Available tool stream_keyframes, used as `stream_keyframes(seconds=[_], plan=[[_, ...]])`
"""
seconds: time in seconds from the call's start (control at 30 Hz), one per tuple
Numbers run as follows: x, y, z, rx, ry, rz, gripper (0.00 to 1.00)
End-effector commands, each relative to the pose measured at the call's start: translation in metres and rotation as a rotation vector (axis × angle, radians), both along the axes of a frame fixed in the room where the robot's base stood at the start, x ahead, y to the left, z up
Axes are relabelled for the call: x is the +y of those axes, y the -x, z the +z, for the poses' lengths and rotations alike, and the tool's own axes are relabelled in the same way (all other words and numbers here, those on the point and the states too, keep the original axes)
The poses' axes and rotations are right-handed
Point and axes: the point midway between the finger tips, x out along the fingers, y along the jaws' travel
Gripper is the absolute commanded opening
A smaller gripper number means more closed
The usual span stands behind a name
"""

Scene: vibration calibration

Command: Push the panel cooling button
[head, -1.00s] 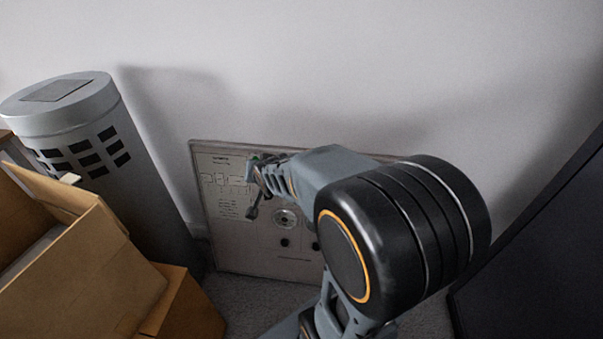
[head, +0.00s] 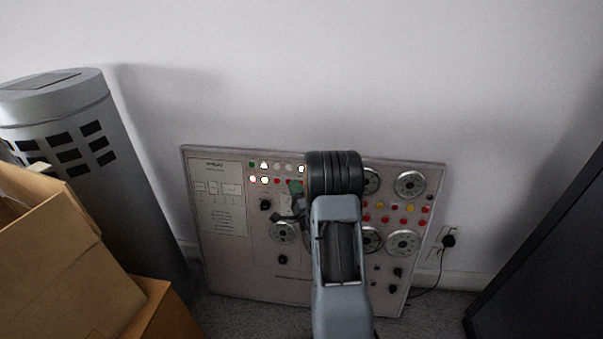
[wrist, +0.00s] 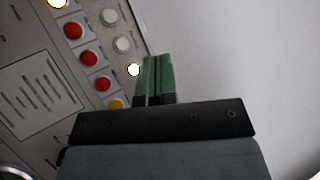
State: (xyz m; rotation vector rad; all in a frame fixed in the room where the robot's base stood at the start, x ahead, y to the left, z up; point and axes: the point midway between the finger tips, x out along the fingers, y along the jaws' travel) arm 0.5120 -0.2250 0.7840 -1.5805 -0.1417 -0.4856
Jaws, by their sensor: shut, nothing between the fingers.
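The control panel (head: 222,262) leans against the wall. It carries rows of small round buttons or lamps, black knobs and several dials. In the wrist view the panel (wrist: 25,40) shows red buttons (wrist: 73,30), a grey-white button (wrist: 122,45), a lit white one (wrist: 133,69) and a yellow one (wrist: 117,103). No readable label shows which is the cooling button. My gripper (wrist: 158,65) has its green fingers shut together and empty, close beside the lit white button; contact cannot be told. In the head view the gripper (head: 296,187) is partly hidden by my arm, over the panel's upper middle.
A grey cylinder (head: 120,190) stands left of the panel. Open cardboard boxes (head: 50,260) fill the lower left. A dark cabinet (head: 550,250) stands at the right. A wall socket with a plug (head: 448,241) is right of the panel. The wall above is bare.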

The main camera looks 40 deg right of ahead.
Motion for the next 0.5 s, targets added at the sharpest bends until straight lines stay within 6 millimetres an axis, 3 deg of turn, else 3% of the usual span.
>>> stream_keyframes(seconds=[0.5], plan=[[-0.010,-0.011,-0.003,-0.001,0.002,-0.001,0.00]])
